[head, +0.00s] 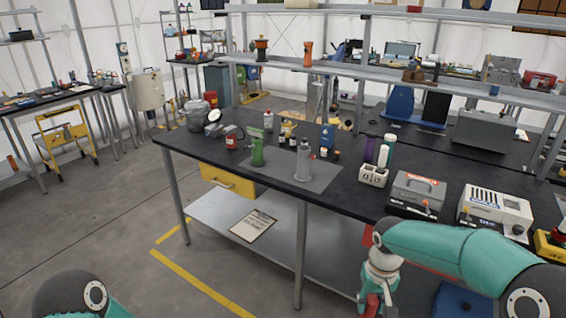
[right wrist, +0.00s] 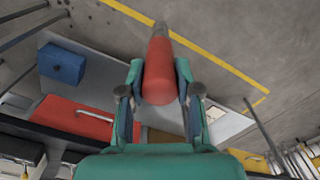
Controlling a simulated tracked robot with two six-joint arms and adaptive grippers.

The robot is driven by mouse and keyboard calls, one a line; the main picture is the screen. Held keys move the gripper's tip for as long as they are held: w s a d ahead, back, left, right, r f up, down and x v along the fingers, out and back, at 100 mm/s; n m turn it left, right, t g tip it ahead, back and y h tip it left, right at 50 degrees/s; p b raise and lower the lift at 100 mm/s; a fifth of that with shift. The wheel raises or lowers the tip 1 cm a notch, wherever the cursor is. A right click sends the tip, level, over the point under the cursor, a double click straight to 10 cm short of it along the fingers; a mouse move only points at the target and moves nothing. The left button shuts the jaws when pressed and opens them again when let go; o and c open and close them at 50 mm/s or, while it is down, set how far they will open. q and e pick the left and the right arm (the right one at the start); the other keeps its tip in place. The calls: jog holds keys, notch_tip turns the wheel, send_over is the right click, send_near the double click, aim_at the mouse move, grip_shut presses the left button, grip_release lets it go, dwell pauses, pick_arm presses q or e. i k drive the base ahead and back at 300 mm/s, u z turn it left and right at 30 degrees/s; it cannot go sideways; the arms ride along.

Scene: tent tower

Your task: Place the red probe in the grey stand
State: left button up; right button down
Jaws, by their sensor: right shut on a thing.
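The red probe (right wrist: 158,75) is held between the two fingers of my right gripper (right wrist: 160,85) in the right wrist view. Its dark narrow tip points away from the palm. In the head view my right gripper (head: 374,298) is low at the bottom, in front of the bench's near edge, and the probe is hard to make out there. The grey stand (head: 303,160) is upright on a grey mat (head: 318,179) on the black bench, well up and left of my right gripper. My left gripper is out of frame.
Below, a lower shelf (head: 215,207) holds a clipboard (head: 253,226). A red case (right wrist: 75,118) and blue box (right wrist: 62,63) show in the wrist view.

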aim_at(303, 160)
jog(key=u, duration=0.15)
jog(key=i, duration=1)
jog(key=z, duration=0.05)
